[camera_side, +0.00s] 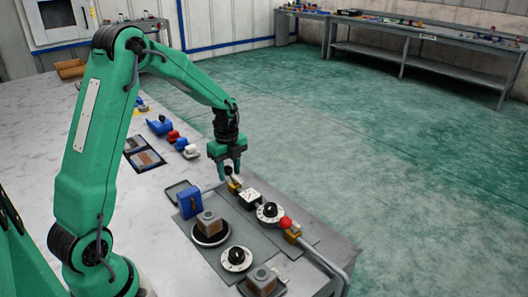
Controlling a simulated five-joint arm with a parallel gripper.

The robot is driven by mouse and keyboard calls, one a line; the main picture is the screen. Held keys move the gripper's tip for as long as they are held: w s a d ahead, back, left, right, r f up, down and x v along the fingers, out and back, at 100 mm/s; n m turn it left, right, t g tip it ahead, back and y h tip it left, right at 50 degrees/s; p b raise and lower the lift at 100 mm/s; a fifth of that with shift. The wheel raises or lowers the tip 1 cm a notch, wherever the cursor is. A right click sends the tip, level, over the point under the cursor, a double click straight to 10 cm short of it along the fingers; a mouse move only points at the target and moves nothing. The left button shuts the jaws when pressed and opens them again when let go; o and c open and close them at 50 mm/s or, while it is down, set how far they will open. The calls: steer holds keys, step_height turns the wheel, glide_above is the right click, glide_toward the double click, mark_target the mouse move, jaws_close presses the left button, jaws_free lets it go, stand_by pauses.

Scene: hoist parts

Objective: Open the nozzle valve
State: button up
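A small brass fitting (235,187) with a dark top sits right below and between the fingertips. I cannot tell whether the fingers touch it. No part is labelled as the nozzle valve. A red ball-shaped knob (284,223) stands beside a brass body (292,236) on the right of the mat, next to a grey pipe (326,262). I cannot tell how either brass part is set.
Two white dials (266,216) (236,263) with black knobs, a white-topped box (250,196), a blue box (189,203) and brown blocks (209,222) crowd the grey mat. A dark tray (144,158) and small coloured parts lie further left. The bench edge is close behind my gripper.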

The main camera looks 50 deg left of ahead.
steer(key=shift+w, duration=0.25)
steer(key=shift+w+r, duration=0.2)
steer(key=shift+w, duration=0.45)
steer(key=shift+w+f, duration=0.2)
steer(key=shift+w, duration=0.95)
steer(key=shift+o, duration=0.6)
